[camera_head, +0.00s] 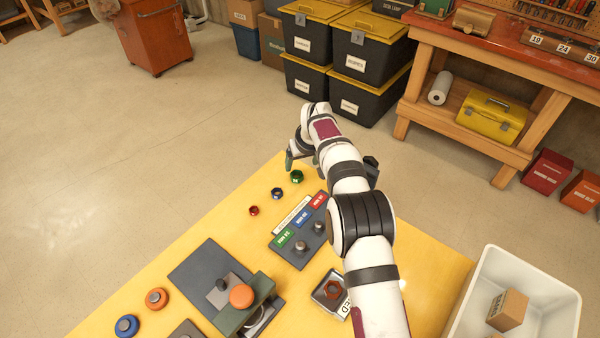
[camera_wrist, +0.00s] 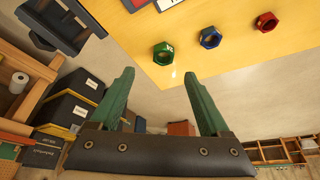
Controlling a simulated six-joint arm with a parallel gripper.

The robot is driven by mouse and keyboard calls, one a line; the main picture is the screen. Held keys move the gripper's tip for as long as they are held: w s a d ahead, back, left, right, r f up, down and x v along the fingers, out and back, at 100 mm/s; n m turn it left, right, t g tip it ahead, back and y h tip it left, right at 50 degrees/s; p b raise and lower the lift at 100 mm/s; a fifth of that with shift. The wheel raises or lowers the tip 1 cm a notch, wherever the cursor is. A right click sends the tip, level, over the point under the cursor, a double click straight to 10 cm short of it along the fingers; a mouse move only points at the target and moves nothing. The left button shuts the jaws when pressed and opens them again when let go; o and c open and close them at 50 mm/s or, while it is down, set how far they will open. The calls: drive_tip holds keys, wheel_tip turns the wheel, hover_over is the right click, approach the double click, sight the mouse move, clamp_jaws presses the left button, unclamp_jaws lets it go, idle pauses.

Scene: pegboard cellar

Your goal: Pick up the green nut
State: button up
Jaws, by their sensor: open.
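The green nut (camera_head: 296,177) lies on the yellow table near its far edge, and it also shows in the wrist view (camera_wrist: 163,53). A blue nut (camera_head: 277,193) and a smaller red nut (camera_head: 254,210) lie in a row with it. My gripper (camera_head: 290,160) is over the far edge of the table, close to the green nut. In the wrist view its two green fingers (camera_wrist: 160,88) are spread apart with nothing between them. The green nut appears beyond the fingertips, apart from them.
A grey block with coloured labels (camera_head: 302,225) stands right of the nuts. A dark fixture with an orange knob (camera_head: 241,296) is nearer, and a white bin (camera_head: 470,318) is at the right. The yellow surface left of the nuts is clear.

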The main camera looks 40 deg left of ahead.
sight(298, 174)
drive_tip(key=x, duration=0.2)
drive_tip(key=shift+a+f, duration=0.1)
drive_tip(key=shift+f, duration=0.15)
drive_tip(key=x, duration=0.3)
drive_tip(key=shift+s+f, duration=0.35)
drive_tip(key=shift+w+a+f, duration=0.2)
drive_tip(key=shift+f, duration=0.5)
clamp_jaws()
